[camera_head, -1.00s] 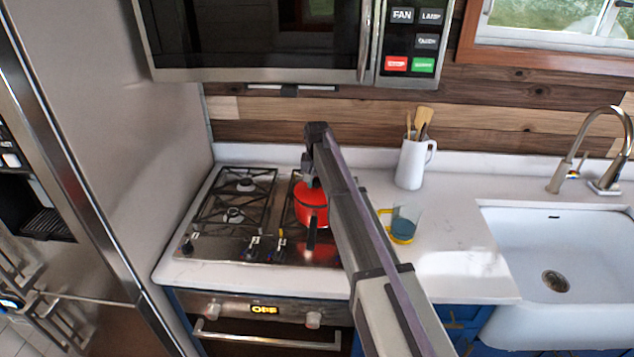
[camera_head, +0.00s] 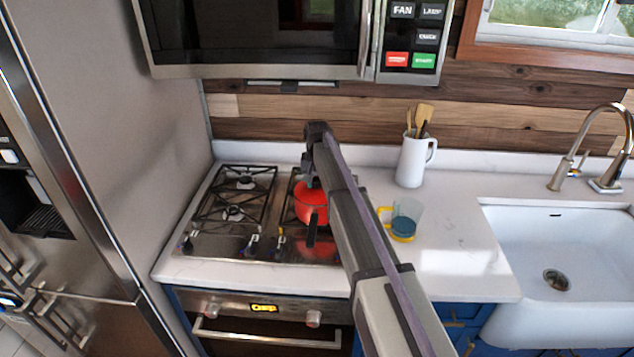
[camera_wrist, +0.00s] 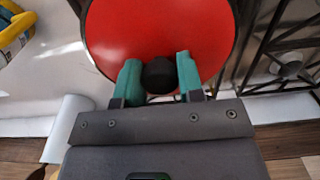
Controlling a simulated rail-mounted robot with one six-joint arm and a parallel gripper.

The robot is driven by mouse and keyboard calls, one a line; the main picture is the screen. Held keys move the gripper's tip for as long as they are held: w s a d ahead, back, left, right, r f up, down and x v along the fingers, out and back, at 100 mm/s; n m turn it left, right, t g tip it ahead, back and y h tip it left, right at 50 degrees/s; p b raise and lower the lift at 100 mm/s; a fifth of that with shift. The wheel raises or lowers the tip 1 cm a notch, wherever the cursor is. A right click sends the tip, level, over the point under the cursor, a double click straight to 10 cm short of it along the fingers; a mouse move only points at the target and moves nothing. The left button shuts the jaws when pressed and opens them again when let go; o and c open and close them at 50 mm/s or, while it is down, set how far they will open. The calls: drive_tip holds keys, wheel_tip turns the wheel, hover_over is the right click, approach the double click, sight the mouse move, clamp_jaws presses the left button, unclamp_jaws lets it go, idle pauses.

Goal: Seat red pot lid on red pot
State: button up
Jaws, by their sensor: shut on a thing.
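The red pot (camera_head: 311,211) stands on the right side of the stove, its dark handle toward the front. The red pot lid (camera_wrist: 160,40) fills the upper middle of the wrist view and has a round black knob. My gripper (camera_wrist: 160,76) is shut on that knob, one green finger on each side. In the head view my gripper (camera_head: 312,182) is at the pot's top, partly hidden by my arm. The lid and pot merge into one red shape there, so I cannot tell whether the lid is fully seated.
The stove grates (camera_head: 236,205) lie left of the pot. A clear cup with a yellow handle and base (camera_head: 404,220) stands on the counter to the right. A white pitcher with utensils (camera_head: 411,163) stands behind it. The microwave (camera_head: 260,40) hangs above; the sink (camera_head: 560,250) is far right.

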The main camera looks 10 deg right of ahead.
drive_tip(key=o, duration=0.9)
drive_tip(key=shift+r, duration=0.1)
wheel_tip(320, 180, up, 7)
drive_tip(key=p, duration=0.7)
drive_tip(key=s+f+n+b, duration=0.1)
drive_tip(key=s+f+b, duration=0.2)
drive_tip(key=s, duration=0.9)
drive_tip(key=s+f+n+b, duration=0.1)
drive_tip(key=s+f+b, duration=0.3)
drive_tip(key=s, duration=0.8)
drive_tip(key=s+f+n+b, duration=0.1)
drive_tip(key=s+f+b, duration=0.3)
drive_tip(key=s, duration=0.8)
drive_tip(key=shift+s+f, duration=0.3)
drive_tip(key=shift+s, duration=0.05)
